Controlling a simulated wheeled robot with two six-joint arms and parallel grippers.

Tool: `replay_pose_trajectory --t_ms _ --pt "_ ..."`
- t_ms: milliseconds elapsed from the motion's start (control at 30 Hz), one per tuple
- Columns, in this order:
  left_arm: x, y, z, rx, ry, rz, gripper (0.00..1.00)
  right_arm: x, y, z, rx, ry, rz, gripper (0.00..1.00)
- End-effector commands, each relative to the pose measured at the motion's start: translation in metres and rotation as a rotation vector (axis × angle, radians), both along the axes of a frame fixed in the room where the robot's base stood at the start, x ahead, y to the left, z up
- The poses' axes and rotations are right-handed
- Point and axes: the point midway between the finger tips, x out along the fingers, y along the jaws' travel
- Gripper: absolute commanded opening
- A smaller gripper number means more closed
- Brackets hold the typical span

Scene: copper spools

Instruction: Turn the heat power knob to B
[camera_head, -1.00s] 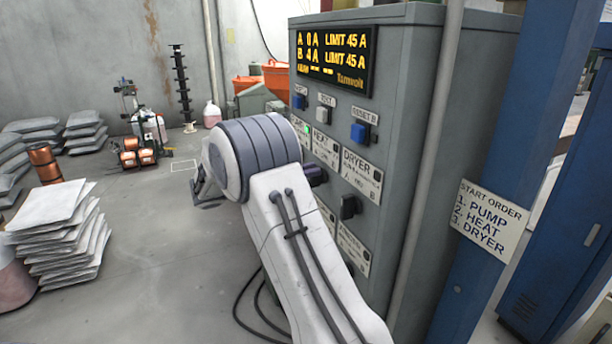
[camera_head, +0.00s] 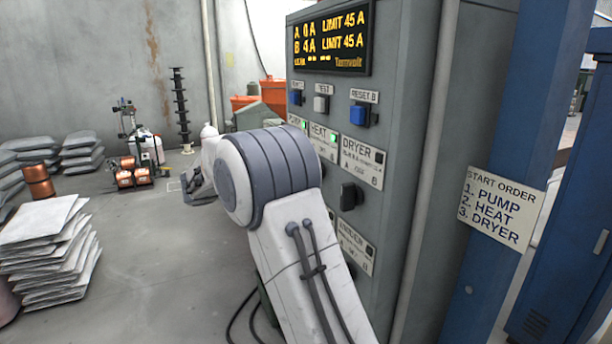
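The grey power cabinet (camera_head: 420,120) carries labels for PUMP, HEAT and DRYER. The HEAT label (camera_head: 322,134) shows with a green lamp (camera_head: 333,138) lit beside it. The display (camera_head: 332,38) reads A 0 A and B 4 A, each with limit 45 A. My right arm covers the lower left of the panel. Part of its dark gripper (camera_head: 197,187) shows left of the wrist; its opening cannot be judged. My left gripper is not in view.
Blue and white buttons (camera_head: 321,103) sit above the labels. A START ORDER sign (camera_head: 501,208) hangs on a blue post (camera_head: 520,120). Stacked bags (camera_head: 45,245) and copper spools (camera_head: 134,172) stand at left. The floor (camera_head: 150,260) between is clear.

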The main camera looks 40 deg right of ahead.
Motion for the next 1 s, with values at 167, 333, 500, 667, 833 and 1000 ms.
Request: replay_pose_trajectory --t_ms 167,333,500,667,833,1000 --pt "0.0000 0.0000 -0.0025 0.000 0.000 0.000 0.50 -0.0004 0.0005 -0.0011 -0.003 -0.015 -0.001 0.00" --pt "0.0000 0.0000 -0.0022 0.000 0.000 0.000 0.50 -0.0005 0.0005 -0.0008 -0.003 -0.016 -0.001 0.00" --pt "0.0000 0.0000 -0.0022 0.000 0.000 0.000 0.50 -0.0005 0.0005 -0.0010 -0.002 -0.016 -0.001 0.26" --pt "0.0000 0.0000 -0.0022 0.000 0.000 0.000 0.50 -0.0004 0.0004 -0.0008 -0.003 -0.015 -0.001 0.49" --pt "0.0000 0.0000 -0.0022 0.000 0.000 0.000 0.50 -0.0003 0.0003 -0.0006 -0.003 -0.015 -0.001 0.49" --pt "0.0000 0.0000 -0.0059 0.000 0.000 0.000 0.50 0.0028 0.0100 -0.0021 -0.003 -0.015 0.002 0.49"
